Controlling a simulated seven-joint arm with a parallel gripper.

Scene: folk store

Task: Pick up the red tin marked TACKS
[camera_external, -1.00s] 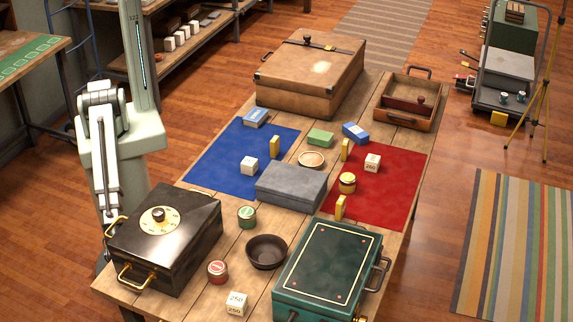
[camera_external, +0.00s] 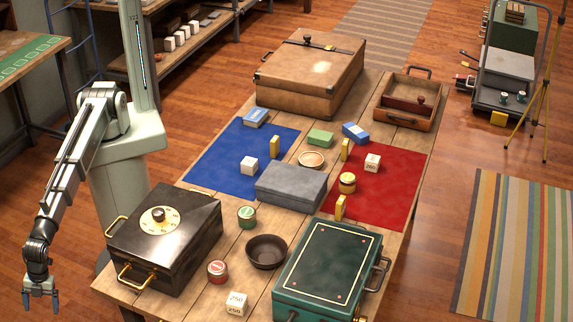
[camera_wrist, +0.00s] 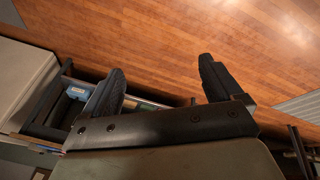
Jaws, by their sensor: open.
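A small red tin (camera_external: 217,271) stands on the wooden table near its front edge, between the black box and the dark bowl. Its lettering is too small to read. My gripper (camera_external: 41,301) hangs in the air off the table's left side, left of the black box and well apart from the tin. It is open and empty, with its fingers pointing down. In the wrist view my gripper (camera_wrist: 160,88) shows two spread dark fingers over the wooden floor, and the tin is not in that view.
The black box (camera_external: 165,240) with brass handles stands between my gripper and the tin. Blue (camera_external: 222,165) and red (camera_external: 398,190) mats lie farther back.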

